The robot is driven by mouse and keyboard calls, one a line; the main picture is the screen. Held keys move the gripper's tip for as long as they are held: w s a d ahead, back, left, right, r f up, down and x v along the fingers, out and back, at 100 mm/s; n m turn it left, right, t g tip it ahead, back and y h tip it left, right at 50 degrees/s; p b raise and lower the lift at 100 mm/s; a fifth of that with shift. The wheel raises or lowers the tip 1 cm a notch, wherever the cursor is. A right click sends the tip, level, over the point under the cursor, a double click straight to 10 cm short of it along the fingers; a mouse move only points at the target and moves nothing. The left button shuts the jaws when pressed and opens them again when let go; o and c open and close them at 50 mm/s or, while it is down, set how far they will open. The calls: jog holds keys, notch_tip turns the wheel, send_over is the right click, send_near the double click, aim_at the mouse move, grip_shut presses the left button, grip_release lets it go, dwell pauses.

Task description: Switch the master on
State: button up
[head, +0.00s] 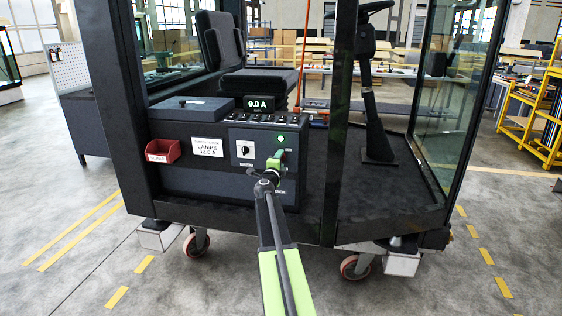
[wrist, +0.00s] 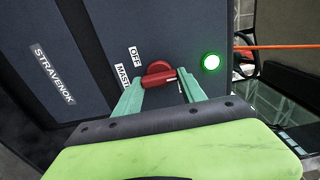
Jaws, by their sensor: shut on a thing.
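The master switch is a red rotary knob (wrist: 158,74) on the dark panel of the cab console (head: 232,186). In the wrist view, labels reading OFF (wrist: 134,57) and MAST... (wrist: 122,76) sit beside it, the second partly covered by a finger. My gripper (head: 275,164) reaches the console front in the head view and hides the knob there. In the wrist view my gripper (wrist: 160,88) has its two green fingers on either side of the knob's bar, shut on it. The bar lies roughly crosswise between the fingers. A round green lamp (wrist: 211,62) beside the knob is lit.
A display (head: 258,104) on the console reads 0.0 A. A card (head: 207,148) reads LAMPS 12.0 A. A white-plated selector (head: 245,149), a row of small switches and a red bin (head: 162,151) are close by. A dark cab post (head: 337,120) stands to the right.

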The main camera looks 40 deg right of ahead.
jog(key=shift+a, duration=0.1)
dwell(0.3)
jog(key=o, duration=1.4)
jog(key=shift+c, duration=0.2)
jog(key=v, duration=1.7)
jog(key=shift+a, duration=0.2)
